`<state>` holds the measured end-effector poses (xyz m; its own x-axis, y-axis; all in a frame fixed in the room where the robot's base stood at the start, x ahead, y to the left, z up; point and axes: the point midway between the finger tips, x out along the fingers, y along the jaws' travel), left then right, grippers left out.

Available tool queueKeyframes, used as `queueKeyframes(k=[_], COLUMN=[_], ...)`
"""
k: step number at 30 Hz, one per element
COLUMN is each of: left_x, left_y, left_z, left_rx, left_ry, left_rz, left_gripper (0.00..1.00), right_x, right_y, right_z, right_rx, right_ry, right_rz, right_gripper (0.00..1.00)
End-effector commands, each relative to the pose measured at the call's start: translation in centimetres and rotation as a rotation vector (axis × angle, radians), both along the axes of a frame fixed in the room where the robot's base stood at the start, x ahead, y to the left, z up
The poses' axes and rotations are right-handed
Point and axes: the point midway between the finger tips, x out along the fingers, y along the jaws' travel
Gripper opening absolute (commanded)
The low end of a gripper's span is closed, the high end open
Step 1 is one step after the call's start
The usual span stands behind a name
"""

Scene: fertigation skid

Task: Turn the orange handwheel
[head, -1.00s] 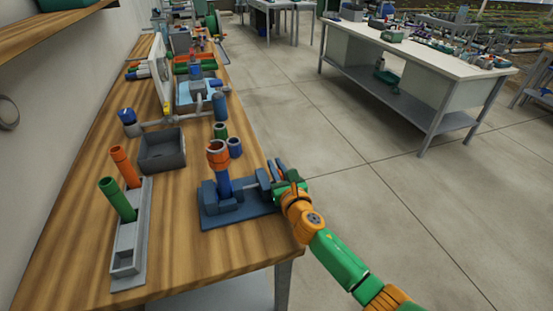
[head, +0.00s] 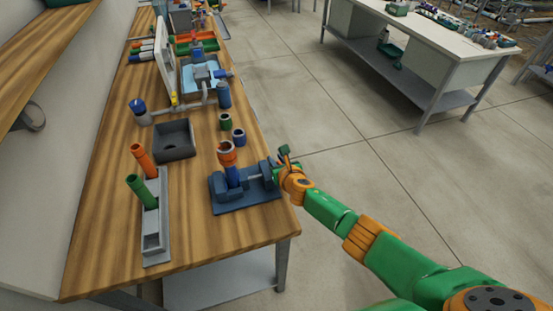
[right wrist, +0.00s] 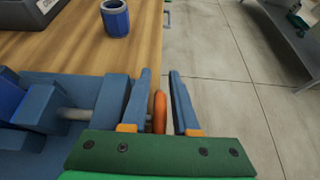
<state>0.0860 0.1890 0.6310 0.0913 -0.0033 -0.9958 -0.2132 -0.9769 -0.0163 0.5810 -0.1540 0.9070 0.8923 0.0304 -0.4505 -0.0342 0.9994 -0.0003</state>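The orange handwheel (right wrist: 160,112) shows edge-on in the right wrist view, at the outer end of the grey screw of a blue vise (right wrist: 38,112). My right gripper (right wrist: 160,74) is open, with one blue finger on each side of the wheel. A gap shows between the wheel and the right-hand finger; contact with the left-hand finger is hard to tell. In the head view my right gripper (head: 280,163) is at the right end of the vise (head: 243,188), by the bench edge, and the wheel cannot be made out there. My left gripper is not in view.
Blue (head: 239,138) and green (head: 225,122) cups, a grey bin (head: 174,140) and a grey rack (head: 155,225) with two tubes share the wooden bench.

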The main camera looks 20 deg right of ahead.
Motion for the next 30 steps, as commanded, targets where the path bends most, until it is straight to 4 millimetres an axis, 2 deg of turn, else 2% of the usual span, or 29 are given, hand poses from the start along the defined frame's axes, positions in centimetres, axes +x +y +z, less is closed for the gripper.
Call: queueKeyframes(k=[8, 18, 24, 30], left_x=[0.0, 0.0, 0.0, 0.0], left_y=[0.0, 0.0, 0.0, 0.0], left_z=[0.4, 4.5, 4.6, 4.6], left_rx=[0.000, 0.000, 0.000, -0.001], left_ry=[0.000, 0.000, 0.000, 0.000], left_rz=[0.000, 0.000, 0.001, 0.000], left_gripper=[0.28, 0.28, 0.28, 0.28], right_x=[-0.3, -4.6, -6.1, -6.4], right_y=[0.0, -0.2, -0.2, -0.2], right_z=[0.2, 2.8, 3.1, 3.2], right_rx=[0.000, -0.001, -0.001, 0.000], right_ry=[0.001, 0.002, 0.001, 0.001], right_rz=[0.000, 0.001, 0.000, 0.000], right_gripper=[0.28, 0.28, 0.28, 0.28])
